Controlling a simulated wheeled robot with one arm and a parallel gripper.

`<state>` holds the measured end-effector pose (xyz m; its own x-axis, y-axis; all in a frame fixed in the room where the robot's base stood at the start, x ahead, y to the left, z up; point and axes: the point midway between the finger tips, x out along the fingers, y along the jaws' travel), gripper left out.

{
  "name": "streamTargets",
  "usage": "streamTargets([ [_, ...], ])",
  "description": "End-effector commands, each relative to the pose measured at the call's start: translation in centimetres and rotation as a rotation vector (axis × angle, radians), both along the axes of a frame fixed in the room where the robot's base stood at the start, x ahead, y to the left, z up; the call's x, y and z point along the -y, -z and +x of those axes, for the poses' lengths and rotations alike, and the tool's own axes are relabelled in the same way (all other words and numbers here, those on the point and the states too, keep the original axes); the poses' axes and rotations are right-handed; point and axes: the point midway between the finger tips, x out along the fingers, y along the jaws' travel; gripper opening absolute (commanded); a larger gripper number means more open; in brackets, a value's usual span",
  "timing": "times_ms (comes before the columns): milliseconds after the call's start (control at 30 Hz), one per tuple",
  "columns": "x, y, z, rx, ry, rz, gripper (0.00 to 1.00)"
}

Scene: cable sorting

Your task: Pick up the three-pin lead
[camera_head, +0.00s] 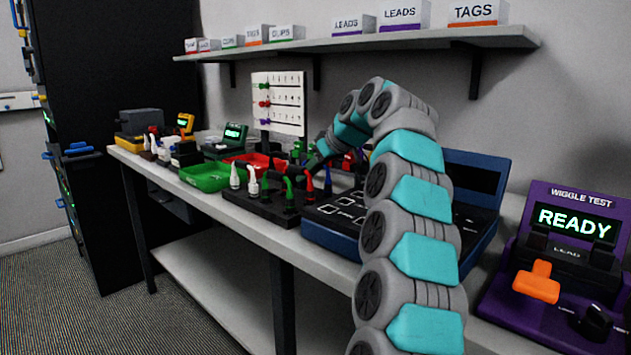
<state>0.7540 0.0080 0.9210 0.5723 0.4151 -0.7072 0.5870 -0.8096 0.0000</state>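Several upright leads or connectors with white, green, red and black tops stand in a black rack (262,206) on the bench. One white connector (235,176) is at the rack's left end, and a red one (309,186) is toward its right. They are too small for me to tell which is the three-pin lead. My gripper (311,164) is at the end of my teal and grey arm, over or behind the rack's right side. Its fingers are small, dark and mixed with the connectors, so I cannot tell whether they hold anything.
A purple wiggle tester (510,272) reads READY. A shelf (400,43) with labelled boxes hangs above. A tall black cabinet (110,120) stands left.

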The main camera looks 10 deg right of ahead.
Motion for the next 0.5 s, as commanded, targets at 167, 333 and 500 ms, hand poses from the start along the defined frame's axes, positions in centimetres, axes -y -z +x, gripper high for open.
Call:
streamTargets([
  [167, 0.0, 0.01, 0.0, 0.0, 0.0, 0.0, 0.1],
  [333, 0.0, 0.01, -0.01, 0.0, 0.0, 0.0, 0.0],
  [500, 0.0, 0.01, -0.01, 0.0, 0.0, 0.0, 0.0],
])
